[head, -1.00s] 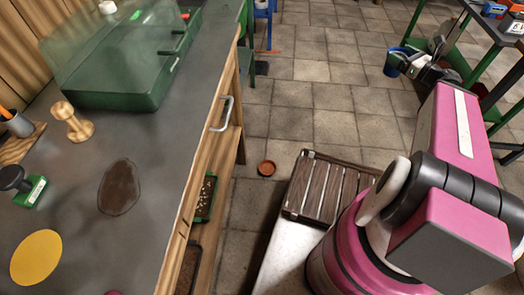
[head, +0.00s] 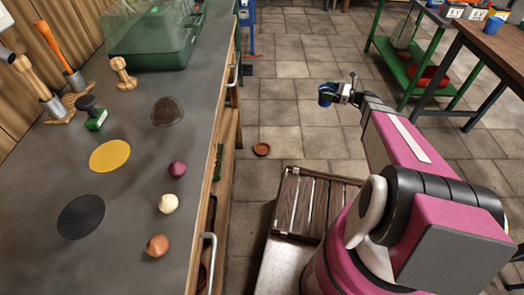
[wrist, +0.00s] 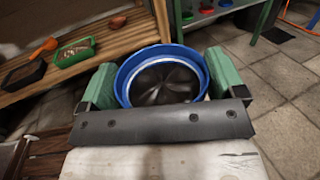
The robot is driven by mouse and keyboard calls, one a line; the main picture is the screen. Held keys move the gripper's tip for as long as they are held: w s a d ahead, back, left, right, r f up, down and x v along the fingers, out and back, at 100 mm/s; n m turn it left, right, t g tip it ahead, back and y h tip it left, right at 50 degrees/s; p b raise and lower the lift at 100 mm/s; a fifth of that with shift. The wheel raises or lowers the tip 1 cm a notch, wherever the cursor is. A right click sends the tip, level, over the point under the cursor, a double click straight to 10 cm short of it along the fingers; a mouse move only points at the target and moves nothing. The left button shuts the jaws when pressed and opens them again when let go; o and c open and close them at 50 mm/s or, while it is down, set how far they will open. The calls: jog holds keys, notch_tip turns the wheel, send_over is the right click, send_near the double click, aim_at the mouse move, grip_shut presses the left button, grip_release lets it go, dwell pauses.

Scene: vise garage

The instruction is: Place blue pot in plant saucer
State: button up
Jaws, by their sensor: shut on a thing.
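The blue pot (head: 325,95) is in my gripper (head: 336,94), held out beyond my base, over the tiled floor. In the wrist view the round blue pot (wrist: 126,83) sits between the green fingers of my gripper (wrist: 160,65), which are shut on it. Its dark inside faces the camera. A small round terracotta dish, seemingly the plant saucer (head: 261,149), lies on the floor beside the left bench, left of and nearer than the pot. The pot is well apart from it.
A long grey-topped bench (head: 140,215) on the left carries colored discs, balls and a green case (head: 155,45). A green-legged table (head: 425,60) stands at right. The mid floor is clear.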

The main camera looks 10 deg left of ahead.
jog(key=a+f+n+g+h, duration=0.1)
jog(key=a+f+n+g, duration=0.25)
jog(key=a+f, duration=0.65)
jog(key=a+f+n+g+h, duration=0.15)
jog(key=a+f+g, duration=0.3)
jog(key=f, duration=1.15)
jog(key=a+f+n+g+h, duration=0.1)
jog(key=a+f+n+g, duration=0.5)
jog(key=f, duration=0.6)
jog(key=shift+w+a+f+m+t, duration=0.15)
jog(key=shift+w+a+f+m, duration=0.45)
jog(key=shift+a+f, duration=1.3)
jog(key=shift+w+a+f+m+t, duration=0.15)
jog(key=shift+w+a+f, duration=0.8)
jog(key=shift+a+f, duration=0.9)
jog(key=shift+w+a+f+m+t, duration=0.1)
jog(key=shift+w+a+f+m, duration=0.5)
jog(key=shift+a+f, duration=1.3)
jog(key=shift+w+r+n, duration=0.1)
jog(key=shift+w+n, duration=0.1)
jog(key=shift+n, duration=0.05)
jog(key=o, duration=0.8)
